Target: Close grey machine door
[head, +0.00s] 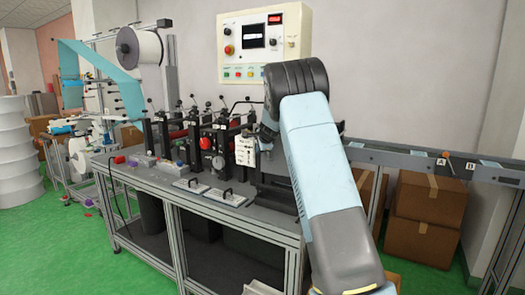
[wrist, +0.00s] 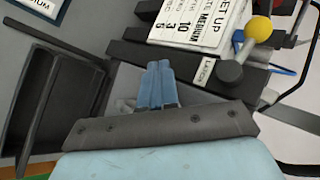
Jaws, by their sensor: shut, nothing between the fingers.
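In the wrist view, a dark grey box-like part with a raised edge (wrist: 58,100) is at the left; it may be the grey machine door, but I cannot tell how far open it is. In the head view, a dark grey machine housing (head: 274,188) stands on the bench, partly hidden behind my arm; no door can be made out. My gripper (wrist: 158,72) is shut and empty in the wrist view, its blue fingertips together, to the right of the dark part. My arm hides the gripper in the head view.
In the wrist view, a lever with a yellow knob (wrist: 259,28) and a white setup label (wrist: 190,20) are at the upper right. In the head view, a control box (head: 265,45) is above the bench, two handled plates (head: 225,197) lie in front, and cardboard boxes (head: 425,225) are at right.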

